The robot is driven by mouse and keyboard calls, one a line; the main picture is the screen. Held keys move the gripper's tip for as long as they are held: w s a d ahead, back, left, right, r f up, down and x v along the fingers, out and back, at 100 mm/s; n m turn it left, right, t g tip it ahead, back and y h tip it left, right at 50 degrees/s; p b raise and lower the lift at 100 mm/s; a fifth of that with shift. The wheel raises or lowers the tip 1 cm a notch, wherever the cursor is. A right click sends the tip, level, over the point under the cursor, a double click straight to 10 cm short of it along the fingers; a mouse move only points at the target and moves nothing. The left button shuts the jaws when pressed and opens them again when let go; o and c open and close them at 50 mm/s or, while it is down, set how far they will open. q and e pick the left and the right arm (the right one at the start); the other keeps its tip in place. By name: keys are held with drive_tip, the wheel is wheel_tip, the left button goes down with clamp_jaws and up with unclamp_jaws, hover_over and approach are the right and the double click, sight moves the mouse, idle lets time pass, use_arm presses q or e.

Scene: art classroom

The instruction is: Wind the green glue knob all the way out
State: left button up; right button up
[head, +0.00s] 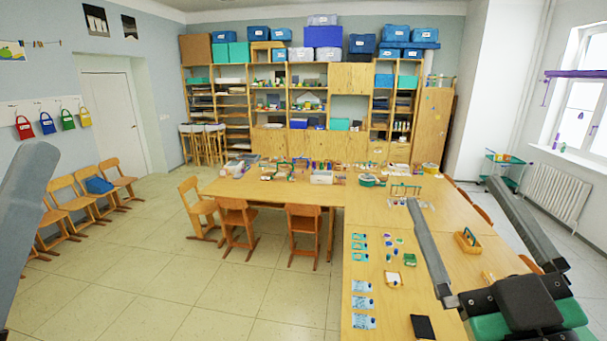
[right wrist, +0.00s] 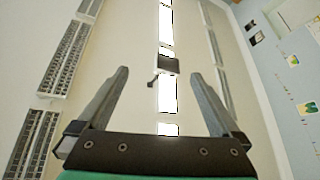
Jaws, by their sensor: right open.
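I cannot make out a green glue knob for sure; the small items on the table are too small to tell. Small blue and white pieces, perhaps glue sticks (head: 388,258), lie on the near right part of the wooden table. My right gripper (head: 452,192) is open and empty, in front of the table's right side. In the right wrist view its two fingers (right wrist: 158,76) stand wide apart with only ceiling and lights beyond. A grey bar at the left edge of the head view looks like part of my left gripper (head: 25,205); its jaws cannot be judged.
Cards (head: 363,302), a green box (head: 409,260), a black flat thing (head: 422,327) and a wooden caddy (head: 467,240) lie on the wooden table (head: 385,215). Chairs (head: 237,228) stand along its front. More craft items crowd the back.

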drive_tip(key=s+r+m+t, duration=0.3)
drive_tip(key=s+r, duration=0.4)
drive_tip(key=s, duration=0.4)
drive_tip(key=shift+d+r+m+t, duration=0.3)
drive_tip(key=shift+r+m+t, duration=0.1)
drive_tip(key=shift+m, duration=0.5)
